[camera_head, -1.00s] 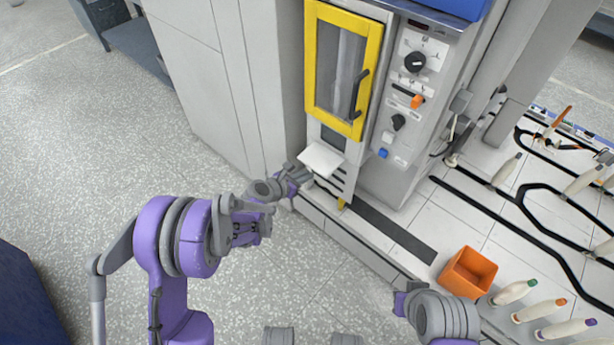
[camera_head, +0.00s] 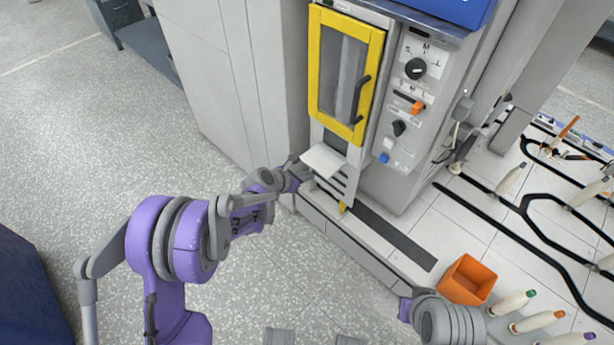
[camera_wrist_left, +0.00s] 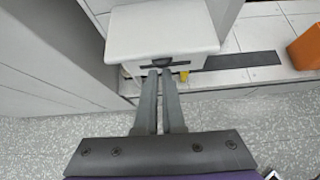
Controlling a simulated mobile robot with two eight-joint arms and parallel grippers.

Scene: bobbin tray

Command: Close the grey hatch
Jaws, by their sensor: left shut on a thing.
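The grey hatch (camera_head: 323,160) is a pale flap that stands out, open, from the machine front below the yellow-framed door. It also shows at the top of the left wrist view (camera_wrist_left: 160,32), with a small dark handle (camera_wrist_left: 170,64) at its near edge. My left gripper (camera_head: 305,169) is at the outer edge of the hatch. In the left wrist view its two fingers (camera_wrist_left: 160,73) are close together and shut on the handle, whose middle they partly hide. My right arm shows at the lower right of the head view, but its gripper does not.
The yellow-framed door (camera_head: 345,72) is shut above the hatch. A control panel with knobs (camera_head: 415,68) is right of it. A tall grey cabinet (camera_head: 235,80) stands on the left. An orange bin (camera_head: 468,280) and several bobbins stand at the lower right.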

